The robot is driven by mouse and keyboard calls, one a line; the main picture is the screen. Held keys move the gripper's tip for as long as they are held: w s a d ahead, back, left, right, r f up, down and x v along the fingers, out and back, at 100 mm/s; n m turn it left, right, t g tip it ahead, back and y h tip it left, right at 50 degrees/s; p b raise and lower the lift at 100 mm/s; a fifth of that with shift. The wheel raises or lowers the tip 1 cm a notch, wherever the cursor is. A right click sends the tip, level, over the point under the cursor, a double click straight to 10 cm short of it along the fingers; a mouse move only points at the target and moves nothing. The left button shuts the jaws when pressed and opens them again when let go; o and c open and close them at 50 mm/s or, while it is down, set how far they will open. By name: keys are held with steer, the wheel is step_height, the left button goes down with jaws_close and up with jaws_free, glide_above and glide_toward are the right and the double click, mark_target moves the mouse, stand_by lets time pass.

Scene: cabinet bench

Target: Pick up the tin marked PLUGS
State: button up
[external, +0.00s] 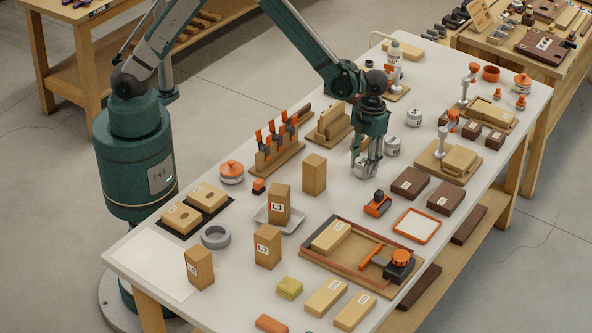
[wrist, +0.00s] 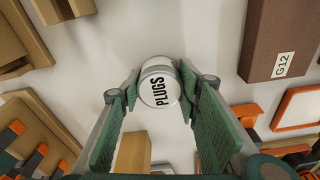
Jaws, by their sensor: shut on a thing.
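The tin marked PLUGS (wrist: 160,88) shows in the wrist view with a white lid and dark lettering, between the two green-padded fingers. My gripper (wrist: 159,84) is shut on it, one finger against each side. In the external view my gripper (external: 367,168) points down near the middle of the white bench. The tin is mostly hidden there by the fingers, and I cannot tell whether it is clear of the bench top. Two other pale tins, one close by (external: 392,146) and one farther back (external: 414,117), stand behind my gripper.
A tan upright block (external: 314,174) stands left of my gripper, with a rack of orange-handled tools (external: 277,150) beyond it. Dark brown boxes (external: 410,182) and an orange-rimmed tray (external: 417,226) lie to the right. A small orange-and-black item (external: 377,204) is just in front.

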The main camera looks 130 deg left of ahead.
mark_target(363, 161)
steer(key=shift+r+p, duration=0.7)
steer(key=shift+r, duration=4.25)
steer(key=shift+a, duration=0.1)
